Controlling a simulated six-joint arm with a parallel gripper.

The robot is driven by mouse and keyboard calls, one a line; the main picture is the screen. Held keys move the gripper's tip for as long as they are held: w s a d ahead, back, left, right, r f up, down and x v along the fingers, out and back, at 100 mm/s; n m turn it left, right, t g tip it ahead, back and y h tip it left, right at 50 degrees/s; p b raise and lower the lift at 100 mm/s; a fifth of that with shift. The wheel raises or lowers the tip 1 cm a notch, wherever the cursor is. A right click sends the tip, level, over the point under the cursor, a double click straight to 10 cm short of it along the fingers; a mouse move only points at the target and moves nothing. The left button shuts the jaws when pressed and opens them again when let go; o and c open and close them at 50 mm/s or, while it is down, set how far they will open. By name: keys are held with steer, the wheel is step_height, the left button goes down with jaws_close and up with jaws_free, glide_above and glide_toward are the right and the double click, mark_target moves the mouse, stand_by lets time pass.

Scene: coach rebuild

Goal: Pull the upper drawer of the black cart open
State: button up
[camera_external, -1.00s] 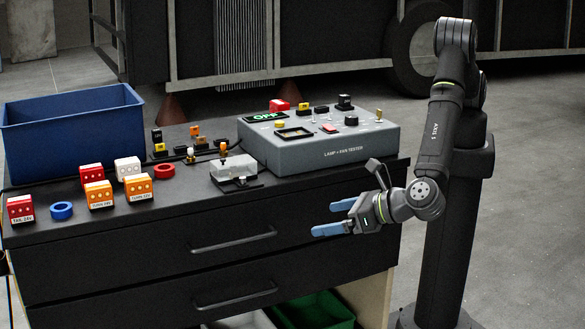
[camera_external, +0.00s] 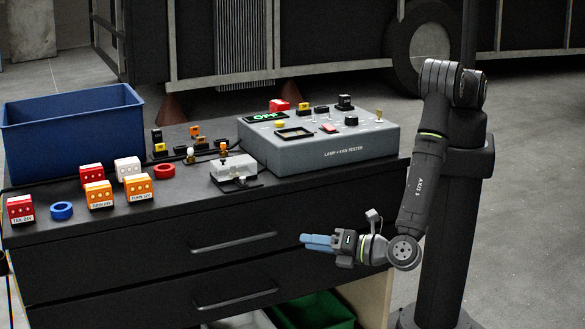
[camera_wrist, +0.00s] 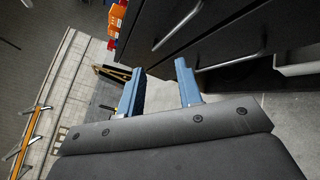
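The black cart's upper drawer (camera_external: 130,262) is shut, its front flush with the cart. Its bar handle (camera_external: 233,242) runs across the front; in the wrist view the upper handle (camera_wrist: 178,25) lies beyond and above my fingers. My gripper (camera_external: 303,241) has blue fingers and is to the right of the upper handle, at about its height in the picture, pointing left. It is apart from the handle. In the wrist view my gripper (camera_wrist: 160,82) is open, with an empty gap between the fingers. The lower drawer's handle (camera_external: 235,300) sits below; it also shows in the wrist view (camera_wrist: 235,62).
The cart top holds a blue bin (camera_external: 75,135), a grey lamp and fan tester (camera_external: 320,150), several red, white and orange lamp blocks, and a small clear-topped fixture (camera_external: 235,168). A green bin (camera_external: 315,312) stands below the drawers. Open floor lies to the right.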

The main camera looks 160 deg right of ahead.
mark_target(242, 240)
step_height(242, 240, down, 6)
steer(key=s+d+m+t+h, duration=0.1)
steer(key=s+d+m+h, duration=0.1)
steer(key=m, duration=0.4)
steer(key=shift+t, duration=0.3)
steer(key=d, duration=0.5)
steer(key=d+r, duration=0.1)
steer(key=d, duration=0.5)
steer(key=d+r, duration=0.1)
steer(key=d, duration=0.5)
steer(key=shift+r, duration=0.1)
jaws_close()
